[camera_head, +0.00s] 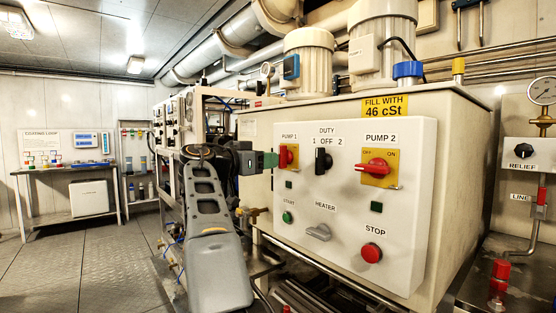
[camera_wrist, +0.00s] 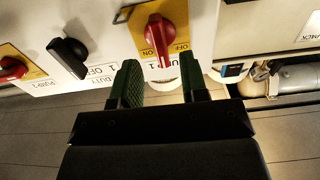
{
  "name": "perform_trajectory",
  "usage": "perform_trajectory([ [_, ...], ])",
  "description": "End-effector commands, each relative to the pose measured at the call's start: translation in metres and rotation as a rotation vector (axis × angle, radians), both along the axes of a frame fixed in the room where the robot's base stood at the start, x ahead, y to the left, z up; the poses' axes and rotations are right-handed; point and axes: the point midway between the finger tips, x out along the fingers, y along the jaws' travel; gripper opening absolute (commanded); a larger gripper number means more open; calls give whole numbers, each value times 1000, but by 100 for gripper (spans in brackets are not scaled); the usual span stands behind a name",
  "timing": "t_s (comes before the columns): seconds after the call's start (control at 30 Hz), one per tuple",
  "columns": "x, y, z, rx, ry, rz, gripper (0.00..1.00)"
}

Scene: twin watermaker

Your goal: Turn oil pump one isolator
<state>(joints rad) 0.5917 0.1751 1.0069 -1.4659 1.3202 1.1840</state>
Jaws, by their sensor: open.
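The pump 1 isolator is a red rotary knob (camera_head: 283,157) on a yellow plate at the left of the white control panel (camera_head: 405,224). In the wrist view, which looks upside down, the red knob (camera_wrist: 166,36) has ON and OFF marks on its plate, and its handle stands roughly vertical. My gripper (camera_head: 271,159) is at the panel's left edge, beside the knob. In the wrist view, my gripper (camera_wrist: 161,78) is open, with green fingers either side of the knob's lower end in the picture. No contact shows. The head view partly hides the yellow plate.
The black duty selector (camera_head: 322,161) sits just right of the knob, and the pump 2 isolator (camera_head: 376,166) lies further right with its handle horizontal. A green start button (camera_head: 287,217), heater switch (camera_head: 318,232) and red stop button (camera_head: 371,253) are below. Floor is clear at left.

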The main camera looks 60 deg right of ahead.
Motion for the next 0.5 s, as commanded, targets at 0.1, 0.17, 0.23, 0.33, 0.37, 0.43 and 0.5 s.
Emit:
perform_trajectory([
  [0.1, 9, 24, 1, 0, -1, 4, 40],
  [0.17, 12, 35, 1, 0, -1, 4, 40],
  [0.23, 16, 46, 1, 0, -1, 3, 40],
  [0.33, 20, 59, 1, 0, 0, 2, 40],
  [0.37, 21, 62, 1, -1, 0, 3, 40],
  [0.43, 23, 68, 1, -1, -1, 0, 40],
  [0.5, 24, 72, 1, -2, -2, 1, 40],
])
